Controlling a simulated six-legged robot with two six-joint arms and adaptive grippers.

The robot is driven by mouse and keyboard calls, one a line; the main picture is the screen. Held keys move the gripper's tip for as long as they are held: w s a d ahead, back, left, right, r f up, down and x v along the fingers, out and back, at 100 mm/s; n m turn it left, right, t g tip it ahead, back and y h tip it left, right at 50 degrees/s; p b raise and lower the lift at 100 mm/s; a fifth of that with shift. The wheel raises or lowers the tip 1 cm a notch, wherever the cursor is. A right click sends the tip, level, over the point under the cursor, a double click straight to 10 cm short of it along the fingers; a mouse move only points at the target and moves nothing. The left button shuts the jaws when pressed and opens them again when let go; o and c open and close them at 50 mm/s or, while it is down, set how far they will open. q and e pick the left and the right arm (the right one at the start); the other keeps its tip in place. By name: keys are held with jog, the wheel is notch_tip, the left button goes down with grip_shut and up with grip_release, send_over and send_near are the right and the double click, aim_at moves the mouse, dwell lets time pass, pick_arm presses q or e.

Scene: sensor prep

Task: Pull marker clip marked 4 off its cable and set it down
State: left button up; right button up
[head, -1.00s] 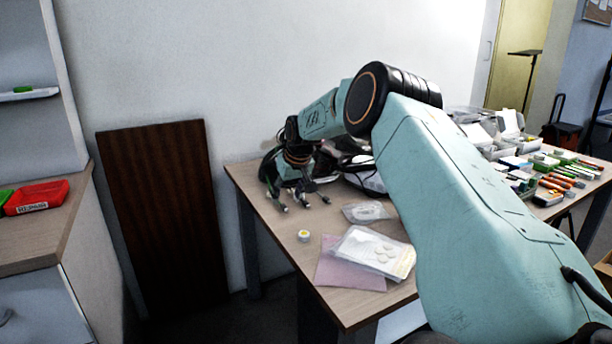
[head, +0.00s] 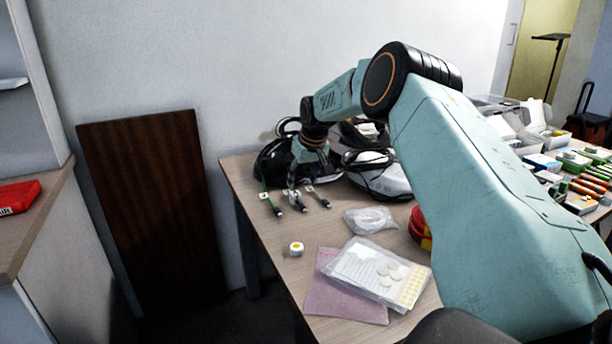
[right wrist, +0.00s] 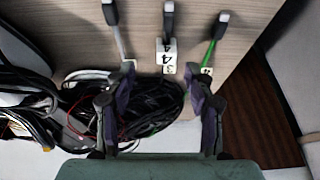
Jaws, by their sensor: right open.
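Three cable ends lie side by side on the table, near its far left edge. In the right wrist view, the middle cable (right wrist: 168,20) carries a white marker clip (right wrist: 166,47) that reads 4; a white tag just below it seems to read 3. The green cable (right wrist: 217,32) at right carries a small white clip (right wrist: 206,71) with a blurred mark. The grey cable (right wrist: 119,40) at left has another pale clip (right wrist: 128,65). My right gripper (head: 306,172) hangs over the cables; in the wrist view its open fingers (right wrist: 156,105) stand wide apart, empty. My left gripper is out of view.
Dark coiled cables (right wrist: 150,105) and pale devices lie behind the clips. A white roll (head: 297,249), a plastic bag (head: 369,219) and a pouch on a pink sheet (head: 345,306) are nearer. Bare tabletop (head: 262,228) lies in front of the cable ends.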

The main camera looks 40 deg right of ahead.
aim_at(297, 195)
jog(key=f, duration=0.1)
jog(key=f+b, duration=0.1)
jog(key=w+a+f, duration=0.1)
jog(key=shift+b, duration=0.3)
jog(key=x, duration=0.1)
jog(key=b+x, duration=0.1)
jog(key=x, duration=0.1)
jog(key=shift+w+d+f, duration=0.1)
jog(key=shift+d+f, duration=0.05)
jog(key=shift+d, duration=0.2)
jog(key=shift+a+f, duration=0.1)
jog(key=shift+a, duration=0.2)
jog(key=shift+w+d, duration=0.1)
jog(key=shift+d, duration=0.15)
jog(key=shift+a, duration=0.15)
jog(key=c, duration=0.5)
grip_shut()
